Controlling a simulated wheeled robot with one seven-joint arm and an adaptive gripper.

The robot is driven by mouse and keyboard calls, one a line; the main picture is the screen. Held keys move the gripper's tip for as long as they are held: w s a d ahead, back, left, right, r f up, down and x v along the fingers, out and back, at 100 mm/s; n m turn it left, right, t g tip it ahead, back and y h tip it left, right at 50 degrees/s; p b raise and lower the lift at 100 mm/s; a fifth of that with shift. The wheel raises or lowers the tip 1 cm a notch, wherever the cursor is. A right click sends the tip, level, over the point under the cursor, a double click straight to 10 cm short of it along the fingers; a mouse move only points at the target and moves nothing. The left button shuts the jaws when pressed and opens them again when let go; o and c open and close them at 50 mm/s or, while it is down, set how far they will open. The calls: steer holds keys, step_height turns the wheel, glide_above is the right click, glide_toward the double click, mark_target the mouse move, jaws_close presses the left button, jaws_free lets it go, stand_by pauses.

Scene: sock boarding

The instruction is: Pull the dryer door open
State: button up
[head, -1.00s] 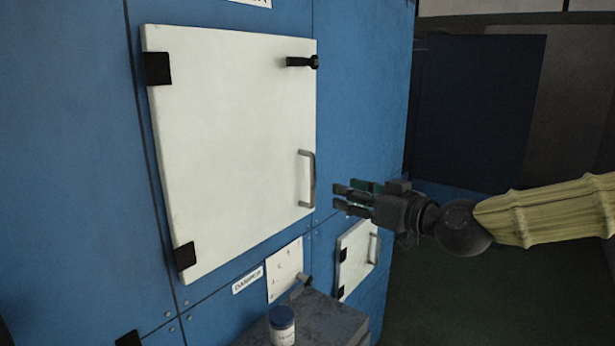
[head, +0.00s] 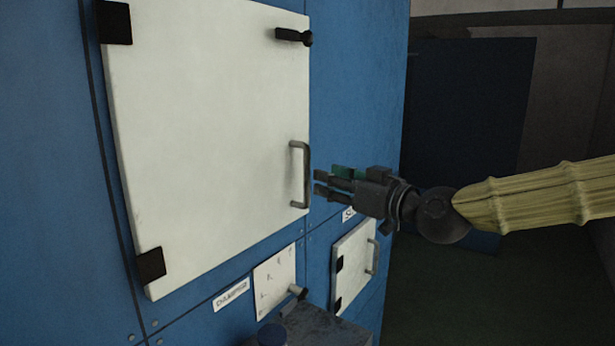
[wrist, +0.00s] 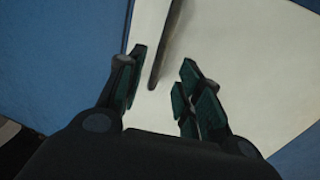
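The white dryer door (head: 205,130) is shut against the blue machine in the head view, with black hinges on its left side. Its grey bar handle (head: 305,175) stands upright near the right edge. A black latch (head: 294,37) sits at the upper right of the door. My gripper (head: 318,183) is just right of the handle, apart from it in the head view, fingers pointing at it. In the wrist view my gripper (wrist: 160,85) is open and empty. The handle (wrist: 165,45) shows as a dark bar ahead, between the lines of the fingers.
Below the door are a small white panel (head: 275,283), a label (head: 231,295) and a smaller white door (head: 354,263) with its own handle. Floor to the right looks clear.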

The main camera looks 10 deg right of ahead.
mark_target(309, 173)
steer(key=shift+p+x, duration=0.6)
steer(key=shift+x, duration=0.75)
steer(key=shift+p+x, duration=0.85)
steer(key=shift+x, duration=1.6)
steer(key=shift+r, duration=0.1)
jaws_close()
